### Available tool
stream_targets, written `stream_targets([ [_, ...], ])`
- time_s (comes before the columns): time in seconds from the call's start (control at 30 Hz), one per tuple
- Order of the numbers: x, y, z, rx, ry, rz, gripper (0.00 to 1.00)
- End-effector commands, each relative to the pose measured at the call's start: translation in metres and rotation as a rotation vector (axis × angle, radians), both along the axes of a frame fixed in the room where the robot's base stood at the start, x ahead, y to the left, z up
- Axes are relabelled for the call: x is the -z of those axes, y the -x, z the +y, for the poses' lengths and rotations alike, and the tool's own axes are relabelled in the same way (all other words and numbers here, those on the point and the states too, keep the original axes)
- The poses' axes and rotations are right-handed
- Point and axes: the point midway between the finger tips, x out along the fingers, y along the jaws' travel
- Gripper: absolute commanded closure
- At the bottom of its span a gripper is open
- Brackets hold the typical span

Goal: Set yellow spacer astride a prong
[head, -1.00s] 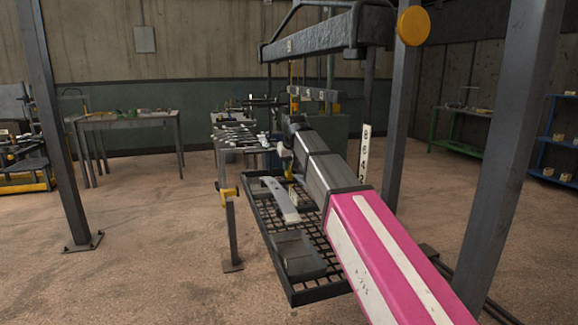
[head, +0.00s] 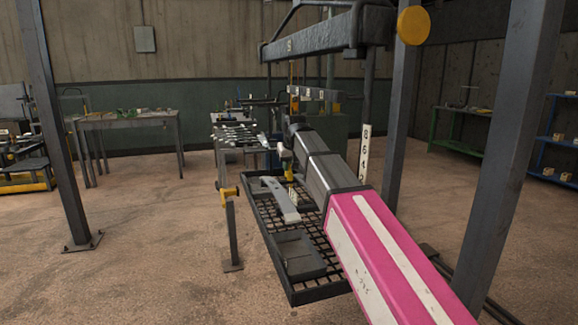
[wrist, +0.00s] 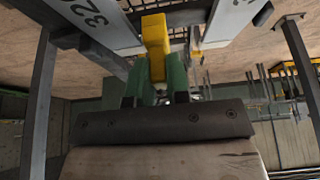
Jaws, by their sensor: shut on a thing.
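The yellow spacer (wrist: 155,38) is a blocky piece at the top middle of the wrist view. My gripper (wrist: 158,76) has green fingers on both sides of its lower part and is shut on it. Several thin prongs (head: 238,133) stick out from a rack left of my gripper in the head view. Contact between spacer and any prong cannot be seen.
The mesh tray (head: 290,294) holds a pale strip (head: 280,200) and a dark block (head: 298,253). A post with a yellow clamp (head: 230,192) stands at its left. A numbered plate (wrist: 90,22) is close to the spacer's left. A dark beam (head: 325,38) spans overhead.

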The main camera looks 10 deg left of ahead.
Motion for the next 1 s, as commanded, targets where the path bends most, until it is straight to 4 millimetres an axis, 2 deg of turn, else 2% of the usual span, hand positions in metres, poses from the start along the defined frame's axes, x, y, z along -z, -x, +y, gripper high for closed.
stream_targets([
  [0.97,0.013,0.000,0.000,0.000,0.000,0.000,0.98],
  [1.0,0.013,0.000,0.000,0.000,0.000,0.000,0.77],
])
